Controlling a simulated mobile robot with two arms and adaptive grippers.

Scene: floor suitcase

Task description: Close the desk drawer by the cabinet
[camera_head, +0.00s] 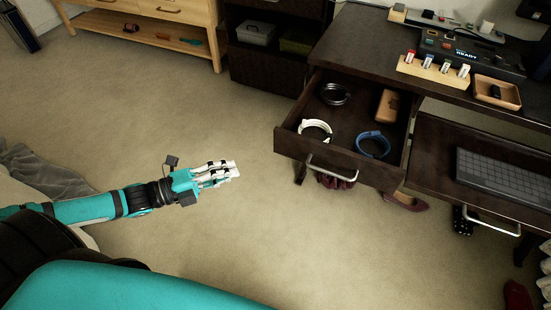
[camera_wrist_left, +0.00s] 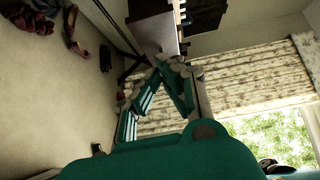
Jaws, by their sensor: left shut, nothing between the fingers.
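The dark wooden desk drawer (camera_head: 356,120) is pulled out at the left end of the desk in the head view. Its metal handle (camera_head: 332,169) is on the front panel. Inside lie a white ring-shaped item, a blue one, a dark coil and a tan block. The dark cabinet (camera_head: 277,50) stands behind and left of the drawer. My left gripper (camera_head: 236,169) is shut and empty over the carpet, left of the drawer front and apart from it. Its fingers (camera_wrist_left: 160,88) also show in the left wrist view. My right gripper is in neither view.
A keyboard tray with a keyboard (camera_head: 505,178) is also out, right of the drawer. A dark red shoe (camera_head: 405,201) lies on the floor below. A light wooden stand (camera_head: 150,30) is at the back left. Open carpet lies around my left gripper.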

